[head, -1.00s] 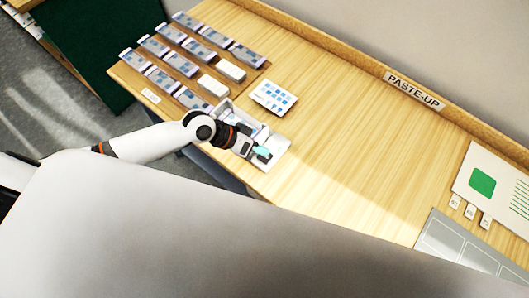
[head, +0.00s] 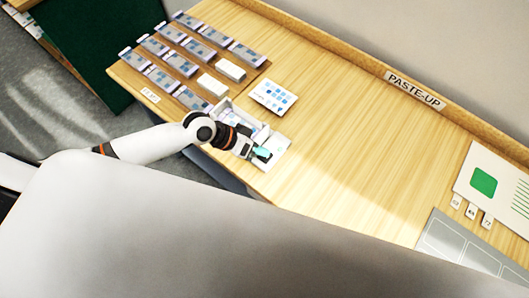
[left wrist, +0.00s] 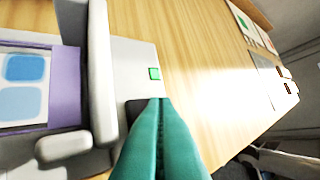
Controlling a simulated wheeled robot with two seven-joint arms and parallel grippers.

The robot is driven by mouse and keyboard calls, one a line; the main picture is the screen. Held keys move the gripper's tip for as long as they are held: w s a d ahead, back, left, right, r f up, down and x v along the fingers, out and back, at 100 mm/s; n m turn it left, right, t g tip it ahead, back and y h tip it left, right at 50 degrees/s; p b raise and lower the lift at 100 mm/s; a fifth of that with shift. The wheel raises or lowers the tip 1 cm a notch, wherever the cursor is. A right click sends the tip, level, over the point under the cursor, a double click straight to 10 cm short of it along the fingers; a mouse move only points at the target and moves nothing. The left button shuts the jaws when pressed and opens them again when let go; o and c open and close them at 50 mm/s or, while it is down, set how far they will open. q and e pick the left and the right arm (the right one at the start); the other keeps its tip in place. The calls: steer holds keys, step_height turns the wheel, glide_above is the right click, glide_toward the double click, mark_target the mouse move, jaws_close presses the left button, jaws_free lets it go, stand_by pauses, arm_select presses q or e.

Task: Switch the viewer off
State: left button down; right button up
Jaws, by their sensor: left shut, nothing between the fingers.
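The viewer (head: 275,155) is a pale box device near the table's front edge, partly covered by my left gripper in the head view. A purple-edged slide with blue squares lies in the viewer at the left (left wrist: 25,85). My left gripper (head: 262,153) is shut and empty, its teal fingertips (left wrist: 163,100) over the plate, close to the dark part. I cannot tell whether they touch it. My right gripper is not in view.
Several slides (head: 185,65) stand in rows on a wooden rack at the table's far left. A sheet with blue squares (head: 273,97) lies behind the viewer. A grey panel (head: 455,247) and white board (head: 500,180) are at the right. The middle tabletop is clear.

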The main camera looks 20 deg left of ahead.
arm_select(q)
steer(key=shift+f, duration=0.35)
stand_by(0.4)
steer(key=shift+r, duration=0.1)
steer(key=shift+r+p, duration=0.45)
steer(key=shift+r, duration=0.2)
steer(key=shift+r, duration=0.15)
step_height(320, 180, up, 6)
steer(key=p, duration=0.5)
steer(key=shift+p, duration=0.35)
